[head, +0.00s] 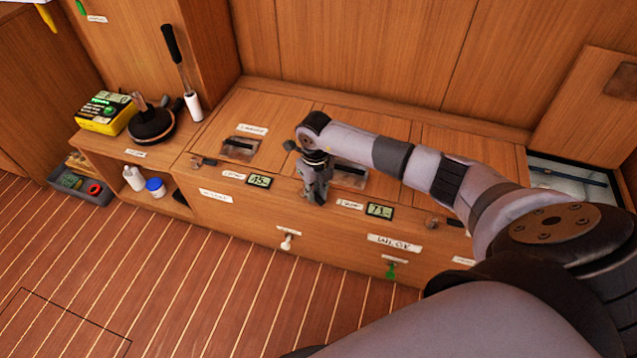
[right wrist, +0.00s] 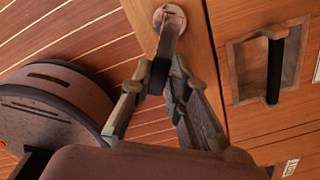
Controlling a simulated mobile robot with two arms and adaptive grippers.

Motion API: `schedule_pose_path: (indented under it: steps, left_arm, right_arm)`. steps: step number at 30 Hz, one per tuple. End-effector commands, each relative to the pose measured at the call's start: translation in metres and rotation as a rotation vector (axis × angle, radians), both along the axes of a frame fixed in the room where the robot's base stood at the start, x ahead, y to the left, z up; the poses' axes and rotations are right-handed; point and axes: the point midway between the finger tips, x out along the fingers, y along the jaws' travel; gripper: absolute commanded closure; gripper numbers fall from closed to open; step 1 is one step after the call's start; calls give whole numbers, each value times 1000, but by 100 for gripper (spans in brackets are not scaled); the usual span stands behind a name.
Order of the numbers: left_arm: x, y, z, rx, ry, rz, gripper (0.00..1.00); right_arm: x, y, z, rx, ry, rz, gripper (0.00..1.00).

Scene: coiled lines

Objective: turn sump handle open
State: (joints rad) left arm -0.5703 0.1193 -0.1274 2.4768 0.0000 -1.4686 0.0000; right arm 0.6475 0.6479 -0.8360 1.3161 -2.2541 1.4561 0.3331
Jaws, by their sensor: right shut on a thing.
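My right gripper (head: 316,193) reaches down to the front edge of the wooden bench. In the right wrist view, its two fingers (right wrist: 159,74) are shut on a handle (right wrist: 168,42). The handle is a short metal lever with a dark end, fixed to a round plate on the wood. In the head view the gripper hides most of this handle. Its label cannot be read clearly. My left gripper is not in view.
Similar levers sit at the bench's left (head: 205,161) and right (head: 434,222). Recessed lid pulls (head: 239,148) lie on top. The floor (head: 130,270) in front is clear.

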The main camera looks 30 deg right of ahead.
Motion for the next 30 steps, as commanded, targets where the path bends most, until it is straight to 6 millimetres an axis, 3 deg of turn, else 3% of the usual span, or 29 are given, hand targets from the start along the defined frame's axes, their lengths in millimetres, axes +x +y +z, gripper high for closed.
schedule_pose_path:
  steps: [2, 10, 21, 30]
  left_arm:
    - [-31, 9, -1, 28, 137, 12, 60]
    - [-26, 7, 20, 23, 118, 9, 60]
    - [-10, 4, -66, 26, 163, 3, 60]
    - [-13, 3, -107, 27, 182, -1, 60]
  right_arm:
    - [0, 4, 4, 0, 0, -69, 100]
    - [1, 16, 4, 0, 0, -326, 100]
    - [8, 30, 4, 1, -1, -667, 100]
    - [13, 37, 2, 1, -1, -870, 100]
